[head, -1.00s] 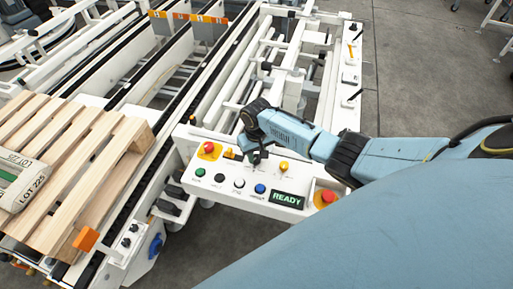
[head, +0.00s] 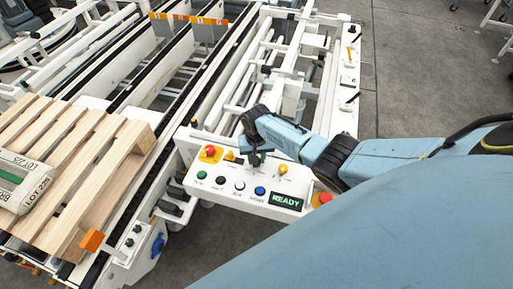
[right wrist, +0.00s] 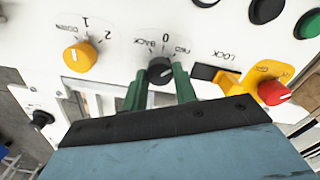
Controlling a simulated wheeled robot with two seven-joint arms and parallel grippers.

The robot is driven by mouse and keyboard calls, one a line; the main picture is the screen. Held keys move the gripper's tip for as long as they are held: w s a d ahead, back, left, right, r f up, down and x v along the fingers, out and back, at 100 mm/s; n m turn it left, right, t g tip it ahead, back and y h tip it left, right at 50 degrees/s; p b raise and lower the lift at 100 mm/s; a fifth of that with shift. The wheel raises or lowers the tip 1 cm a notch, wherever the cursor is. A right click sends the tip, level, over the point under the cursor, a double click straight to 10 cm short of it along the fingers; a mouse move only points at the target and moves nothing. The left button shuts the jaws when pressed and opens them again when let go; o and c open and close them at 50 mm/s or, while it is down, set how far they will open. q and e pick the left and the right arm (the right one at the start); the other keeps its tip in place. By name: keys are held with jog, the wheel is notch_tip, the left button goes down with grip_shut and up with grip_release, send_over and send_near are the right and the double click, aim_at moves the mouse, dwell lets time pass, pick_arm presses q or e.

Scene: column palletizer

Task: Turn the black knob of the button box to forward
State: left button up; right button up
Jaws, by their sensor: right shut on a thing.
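The white button box (head: 222,189) stands in the middle of the head view, with a lit READY display. Its black knob (right wrist: 160,71) shows in the right wrist view below the printed marks BACK, 0 and FWD, which appear upside down. A pale line shows on the knob's face; its exact setting is hard to read. The green fingers of my right gripper (right wrist: 160,76) are shut on the knob, one on each side. In the head view my right gripper (head: 256,157) reaches down onto the panel and hides the knob. My left gripper is out of view.
A wooden pallet (head: 95,165) sits left.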

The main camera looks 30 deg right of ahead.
jog(key=shift+w+r, duration=0.1)
jog(key=o, duration=1)
jog(key=shift+c, duration=0.2)
notch_tip(320, 180, up, 13)
jog(key=p, duration=0.3)
jog(key=shift+r, duration=0.15)
